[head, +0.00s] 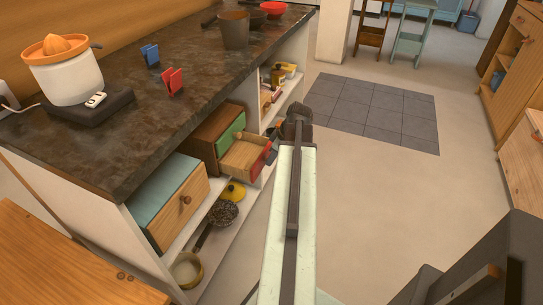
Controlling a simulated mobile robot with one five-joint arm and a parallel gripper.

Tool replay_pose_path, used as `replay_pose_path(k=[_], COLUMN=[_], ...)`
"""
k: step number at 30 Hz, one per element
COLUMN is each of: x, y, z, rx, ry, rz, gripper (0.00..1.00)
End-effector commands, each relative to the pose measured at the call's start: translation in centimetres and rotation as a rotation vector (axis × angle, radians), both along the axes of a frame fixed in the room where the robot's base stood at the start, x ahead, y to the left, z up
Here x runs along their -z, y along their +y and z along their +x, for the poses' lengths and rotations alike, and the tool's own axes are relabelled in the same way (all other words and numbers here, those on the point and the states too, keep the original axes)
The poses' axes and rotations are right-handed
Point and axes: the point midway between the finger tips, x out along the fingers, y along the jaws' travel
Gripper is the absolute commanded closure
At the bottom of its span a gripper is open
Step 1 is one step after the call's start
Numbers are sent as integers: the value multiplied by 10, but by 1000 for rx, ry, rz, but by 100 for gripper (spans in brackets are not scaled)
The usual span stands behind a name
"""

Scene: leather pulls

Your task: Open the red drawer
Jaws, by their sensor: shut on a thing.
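A small brown wooden cabinet (216,134) stands on the shelf under the dark counter, with a green drawer front (231,133) in its upper part. Below, the red drawer is pulled out; its pale wooden box (243,157) shows from above, looking empty. Its red front (260,167) faces right, toward my arm. My gripper (271,156) is at the outer side of this front, shut on the drawer's pull. The pull itself and most of my gripper are hidden by my pale arm or too small to make out.
A teal box with a wooden drawer front (182,203) stands nearer on the shelf. A pan (222,213) and a yellow lid (233,191) lie on the lower shelf. The counter (130,130) overhangs the cabinet. The floor (375,190) to the right is clear.

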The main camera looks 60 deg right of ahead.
Motion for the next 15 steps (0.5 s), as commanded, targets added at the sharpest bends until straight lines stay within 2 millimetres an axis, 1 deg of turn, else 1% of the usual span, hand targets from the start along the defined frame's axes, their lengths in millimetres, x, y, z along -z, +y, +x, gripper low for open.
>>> replay_pose_path(k=[1, 3, 11, 15], x=[0, 0, 0, -6], y=[-2, 0, 4, 4], z=[2, 5, 8, 7], rx=[-1, -4, -12, -13], ry=[-2, -2, -3, -2], rz=[-9, -8, -7, -6], gripper=[74, 59, 59, 59])
